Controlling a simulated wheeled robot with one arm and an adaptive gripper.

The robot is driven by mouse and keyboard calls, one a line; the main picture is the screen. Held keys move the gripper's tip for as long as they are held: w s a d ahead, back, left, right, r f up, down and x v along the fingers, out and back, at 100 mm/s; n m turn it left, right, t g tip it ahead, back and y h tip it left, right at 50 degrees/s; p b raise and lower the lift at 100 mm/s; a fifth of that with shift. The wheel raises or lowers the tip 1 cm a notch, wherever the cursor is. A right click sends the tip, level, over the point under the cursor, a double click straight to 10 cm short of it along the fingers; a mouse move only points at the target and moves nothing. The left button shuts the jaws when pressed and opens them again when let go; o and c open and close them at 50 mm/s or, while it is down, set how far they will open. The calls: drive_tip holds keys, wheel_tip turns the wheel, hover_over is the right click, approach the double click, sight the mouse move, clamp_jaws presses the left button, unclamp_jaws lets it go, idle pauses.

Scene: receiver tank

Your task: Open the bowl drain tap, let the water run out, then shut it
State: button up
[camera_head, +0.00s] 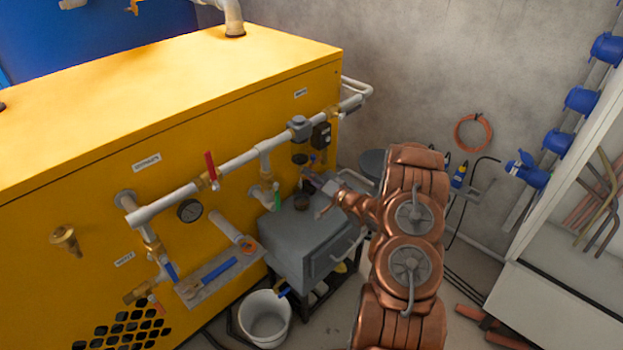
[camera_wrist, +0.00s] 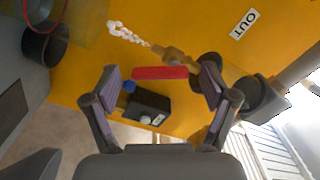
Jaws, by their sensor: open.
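In the wrist view a small brass tap (camera_wrist: 177,55) with a red lever (camera_wrist: 160,72) lies just beyond and between my fingertips. The lever runs roughly along the tap body. White, water-like blobs (camera_wrist: 128,33) trail from the tap's outlet towards the upper left. My gripper (camera_wrist: 162,84) is open, with a finger on each side of the lever; I cannot tell whether either touches it. A dark round part (camera_wrist: 207,68) adjoins the tap at the right. In the head view my gripper (camera_head: 322,190) is beside the pipework and hides the tap.
A dark cup (camera_head: 302,201) stands on a grey cabinet (camera_head: 290,225); a dark cup also shows in the wrist view (camera_wrist: 44,46). A black box (camera_wrist: 150,108) with a blue knob is close below the lever. A white bucket (camera_head: 265,318) stands on the floor. The yellow machine (camera_head: 80,180) carries pipes.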

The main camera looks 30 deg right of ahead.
drive_tip(key=v, duration=1.2)
idle(0.3)
idle(0.3)
